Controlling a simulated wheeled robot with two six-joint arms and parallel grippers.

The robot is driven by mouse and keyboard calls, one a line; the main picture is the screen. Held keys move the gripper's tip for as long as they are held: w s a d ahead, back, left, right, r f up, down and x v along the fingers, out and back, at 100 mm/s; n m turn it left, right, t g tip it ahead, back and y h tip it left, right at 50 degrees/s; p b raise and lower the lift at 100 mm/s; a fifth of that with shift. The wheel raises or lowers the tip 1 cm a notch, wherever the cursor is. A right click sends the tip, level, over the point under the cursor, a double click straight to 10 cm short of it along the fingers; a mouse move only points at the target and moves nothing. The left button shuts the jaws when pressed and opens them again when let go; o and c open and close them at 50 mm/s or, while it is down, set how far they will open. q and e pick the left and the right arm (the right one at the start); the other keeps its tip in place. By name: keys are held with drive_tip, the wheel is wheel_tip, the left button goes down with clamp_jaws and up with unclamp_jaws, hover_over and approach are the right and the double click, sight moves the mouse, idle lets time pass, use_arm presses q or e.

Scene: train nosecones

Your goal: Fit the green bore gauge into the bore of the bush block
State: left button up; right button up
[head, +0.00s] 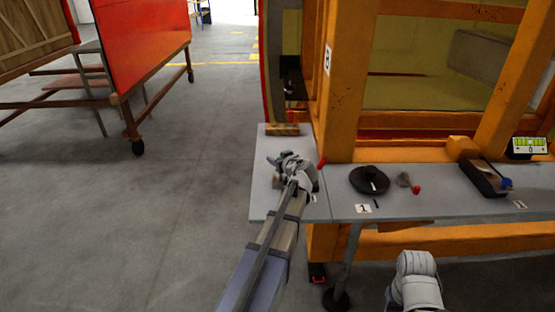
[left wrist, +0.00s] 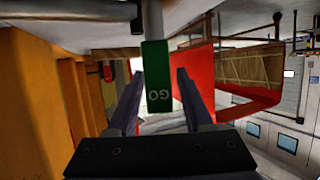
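The green bore gauge (left wrist: 158,78) is between my left gripper's fingers in the left wrist view, its green handle marked GO. Its grey plug (left wrist: 153,20) runs to the picture's top edge. My left gripper (left wrist: 160,75) looks shut on the handle, though a thin gap seems to show at the right finger. In the head view my left gripper (head: 274,161) is over the left part of the grey table. I cannot make out the gauge there. A brownish block is partly hidden beside the gripper; I cannot tell whether it is the bush block, and no bore shows. My right gripper is not clearly visible.
The grey table (head: 335,185) carries a wooden piece (head: 282,129), a black round part (head: 369,180), a red-ended tool (head: 408,182) and an open dark box (head: 484,178). Orange framework (head: 338,80) stands close behind.

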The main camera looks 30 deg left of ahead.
use_arm(q)
drive_tip(key=shift+o, duration=0.3)
drive_tip(key=shift+r, duration=0.15)
drive_tip(key=shift+s+d+r+p, duration=0.2)
drive_tip(key=shift+d+p, duration=0.1)
drive_tip(key=shift+p, duration=0.1)
drive_tip(key=p+v, duration=0.4)
drive_tip(key=v, duration=0.7)
drive_tip(key=shift+s+d+f, duration=0.1)
drive_tip(key=s+d+f+m+g+h, duration=0.2)
drive_tip(key=s+d+f+m+h, duration=0.1)
drive_tip(key=s+d, duration=0.4)
drive_tip(key=s+d+f+m+g+h, duration=0.3)
drive_tip(key=s+d+f+m, duration=0.3)
drive_tip(key=d, duration=0.7)
drive_tip(key=s+d+f+m+g+h, duration=0.3)
drive_tip(key=s+d+f+m, duration=0.1)
drive_tip(key=s+d, duration=0.5)
drive_tip(key=shift+d+f+m+h, duration=0.25)
drive_tip(key=shift+d+m+h, duration=0.05)
drive_tip(key=shift+d+m, duration=0.55)
